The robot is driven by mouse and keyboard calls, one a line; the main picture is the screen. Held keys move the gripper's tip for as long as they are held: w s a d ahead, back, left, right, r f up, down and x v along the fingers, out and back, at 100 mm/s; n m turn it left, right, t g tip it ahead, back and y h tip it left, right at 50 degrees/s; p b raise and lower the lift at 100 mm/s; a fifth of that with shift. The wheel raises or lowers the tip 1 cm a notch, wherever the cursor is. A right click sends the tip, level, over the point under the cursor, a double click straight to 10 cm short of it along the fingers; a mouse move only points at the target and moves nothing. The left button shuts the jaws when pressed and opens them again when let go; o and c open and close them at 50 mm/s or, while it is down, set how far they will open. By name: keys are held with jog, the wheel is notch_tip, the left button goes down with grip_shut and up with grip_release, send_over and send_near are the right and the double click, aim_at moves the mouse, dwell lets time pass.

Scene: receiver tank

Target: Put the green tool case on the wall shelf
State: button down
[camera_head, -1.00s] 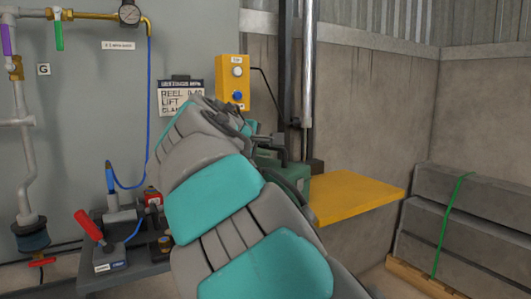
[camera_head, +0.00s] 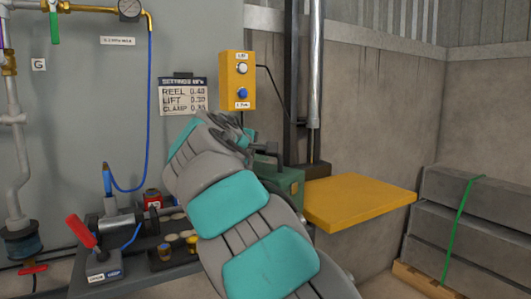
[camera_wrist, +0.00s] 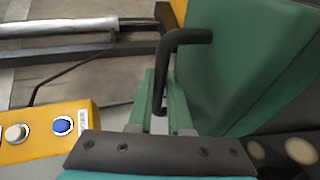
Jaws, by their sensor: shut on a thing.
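The green tool case (camera_head: 290,184) has a black handle and shows in part behind my arm in the head view, beside the left end of the yellow platform (camera_head: 358,202). It fills the upper right of the wrist view (camera_wrist: 240,65). My gripper (camera_wrist: 160,110) is shut on the case's handle (camera_wrist: 188,37); in the head view my arm largely hides the gripper. I cannot tell whether the case touches anything below it. A dark grey shelf (camera_head: 135,278) runs along the wall at lower left, partly hidden by my arm.
The shelf carries a red-handled device (camera_head: 95,255), a red can (camera_head: 152,199) and small parts. A yellow button box (camera_head: 238,80) and a settings sign (camera_head: 183,96) are on the wall. A post (camera_head: 315,65) rises behind the platform, whose top is bare. Strapped grey blocks (camera_head: 470,215) stand right.

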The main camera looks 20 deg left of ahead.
jog(key=shift+f, duration=0.25)
jog(key=c, duration=0.8)
grip_release()
jog(key=shift+f, duration=0.15)
jog(key=shift+c, duration=0.2)
jog(key=d+v, duration=0.1)
jog(key=v, duration=1.1)
jog(key=shift+a+b, duration=0.3)
jog(key=shift+a, duration=0.15)
